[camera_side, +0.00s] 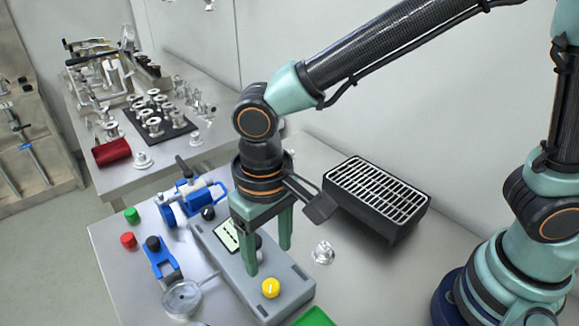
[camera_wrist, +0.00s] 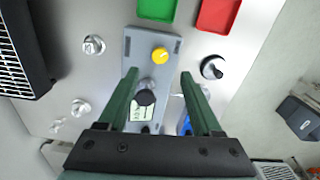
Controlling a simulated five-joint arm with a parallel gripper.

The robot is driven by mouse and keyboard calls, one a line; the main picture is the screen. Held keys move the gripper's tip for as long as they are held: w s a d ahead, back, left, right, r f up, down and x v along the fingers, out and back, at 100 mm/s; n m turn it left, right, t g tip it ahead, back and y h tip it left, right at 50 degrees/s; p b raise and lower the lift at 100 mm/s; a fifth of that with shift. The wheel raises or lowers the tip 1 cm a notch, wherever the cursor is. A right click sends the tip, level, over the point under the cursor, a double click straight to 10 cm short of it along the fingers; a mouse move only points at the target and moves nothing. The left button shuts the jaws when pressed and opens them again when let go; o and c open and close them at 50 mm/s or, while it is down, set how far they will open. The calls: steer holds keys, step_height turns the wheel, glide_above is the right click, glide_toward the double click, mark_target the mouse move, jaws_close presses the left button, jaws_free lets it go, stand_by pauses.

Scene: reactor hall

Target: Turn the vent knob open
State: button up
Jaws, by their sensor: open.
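A grey control box (camera_side: 295,283) lies on the table, with a yellow knob (camera_side: 270,288) near its front end. The yellow knob has a pale mark on top and shows ahead of the fingertips in the wrist view (camera_wrist: 160,55). A dark round knob (camera_wrist: 146,97) sits between my fingers, next to a pale display (camera_wrist: 140,113). Another black knob (camera_side: 208,213) is at the box's far end. Which knob is the vent knob cannot be told. My gripper (camera_side: 268,258) points down over the box, open, its green fingers apart with nothing held; it also shows in the wrist view (camera_wrist: 159,74).
A black grated box (camera_side: 375,195) and a small metal fitting (camera_side: 323,252) stand right of my gripper. Left are blue clamp-like devices (camera_side: 163,262), a round clear-topped item (camera_side: 183,298) and red (camera_side: 128,240) and green caps. Green (camera_wrist: 157,9) and red (camera_wrist: 219,14) trays lie beyond the box.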

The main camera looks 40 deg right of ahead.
mark_target(272, 285)
step_height(272, 285, up, 4)
steer(key=shift+f, duration=0.2)
step_height(272, 285, down, 12)
steer(key=n, duration=1.1)
steer(key=shift+f, duration=0.1)
stand_by(0.4)
